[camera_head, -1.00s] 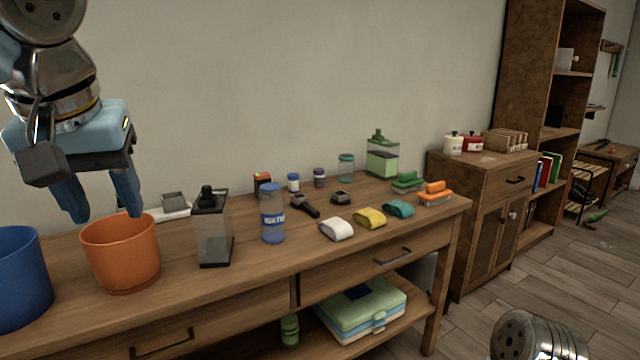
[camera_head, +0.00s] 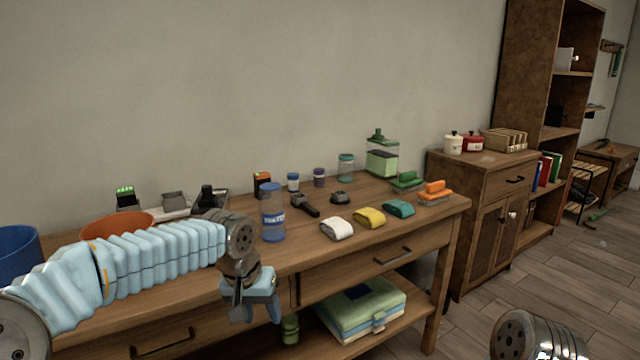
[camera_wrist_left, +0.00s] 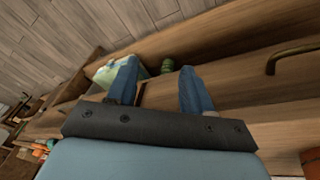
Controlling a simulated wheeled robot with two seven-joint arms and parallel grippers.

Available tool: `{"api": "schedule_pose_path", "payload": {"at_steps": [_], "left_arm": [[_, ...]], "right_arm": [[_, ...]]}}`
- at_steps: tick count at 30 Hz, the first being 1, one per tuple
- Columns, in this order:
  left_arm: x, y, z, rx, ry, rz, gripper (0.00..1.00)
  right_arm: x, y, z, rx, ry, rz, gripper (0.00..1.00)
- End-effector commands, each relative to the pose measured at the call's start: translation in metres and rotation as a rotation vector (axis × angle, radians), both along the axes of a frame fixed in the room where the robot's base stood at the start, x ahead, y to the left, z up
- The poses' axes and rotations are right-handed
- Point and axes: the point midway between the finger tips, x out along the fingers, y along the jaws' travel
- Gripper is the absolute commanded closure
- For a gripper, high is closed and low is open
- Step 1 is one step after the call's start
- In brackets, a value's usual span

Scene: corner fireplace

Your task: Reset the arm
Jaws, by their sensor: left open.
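My left arm (camera_head: 150,262) reaches in from the left, low across the front of the wooden table. My left gripper (camera_head: 256,318) hangs in front of the table's front edge, fingers pointing down. In the left wrist view its two blue fingers (camera_wrist_left: 158,88) are spread apart with nothing between them. A rounded metal part of mine shows at the bottom right; no right gripper shows.
The table (camera_head: 330,262) carries a water bottle (camera_head: 272,212), a blue pot (camera_head: 18,252), rolled cloths (camera_head: 369,217) and small jars. A green case (camera_head: 362,306) sits on the lower shelf. A cabinet (camera_head: 490,215) stands to the right, with open floor before it.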

Motion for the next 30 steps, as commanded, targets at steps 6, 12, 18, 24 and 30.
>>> {"api": "schedule_pose_path", "payload": {"at_steps": [6, 12, 18, 24, 30], "left_arm": [[-0.034, -0.03, -0.194, -0.171, 0.122, -0.031, 0.49], [-0.128, -0.032, -0.33, -0.278, 0.195, 0.076, 0.49], [-0.212, -0.017, -0.385, -0.269, 0.221, 0.187, 0.49], [-0.233, -0.011, -0.394, -0.254, 0.219, 0.214, 0.49], [-0.233, -0.011, -0.394, -0.254, 0.219, 0.214, 0.49]], "right_arm": [[0.0, 0.0, 0.0, 0.0, 0.0, 0.0, 0.57], [0.0, 0.0, 0.0, 0.0, 0.0, 0.0, 0.57], [0.0, 0.0, 0.0, 0.0, 0.0, 0.0, 0.57], [0.0, 0.0, 0.0, 0.0, 0.0, 0.0, 0.57], [0.0, 0.0, 0.0, 0.0, 0.0, 0.0, 0.57]]}}
